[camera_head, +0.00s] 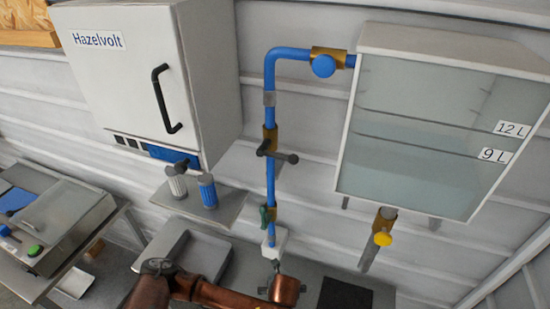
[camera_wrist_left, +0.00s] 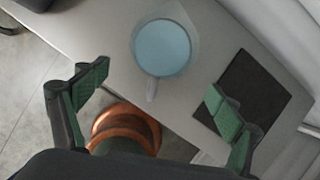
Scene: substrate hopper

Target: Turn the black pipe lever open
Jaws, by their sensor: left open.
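The black pipe lever (camera_head: 279,155) sits on a brass fitting midway down the vertical blue pipe (camera_head: 270,180) in the head view. Its bar lies crosswise to the pipe, tilted slightly down to the right. Nothing touches it. My left gripper (camera_wrist_left: 156,84) is open and empty in the left wrist view, its green-padded fingers wide apart above the bench. I cannot make it out in the head view, where my copper arm link (camera_head: 210,292) lies low, below the lever. The lever is not in the left wrist view. My right gripper is not in view.
A green lever (camera_head: 265,215) sits lower on the pipe, a blue knob (camera_head: 323,66) higher. A tank (camera_head: 430,130) with a yellow-knobbed valve (camera_head: 382,239) hangs right; a white cabinet (camera_head: 130,75) hangs left. A jug (camera_wrist_left: 162,47) of blue liquid stands near a black mat (camera_wrist_left: 252,95).

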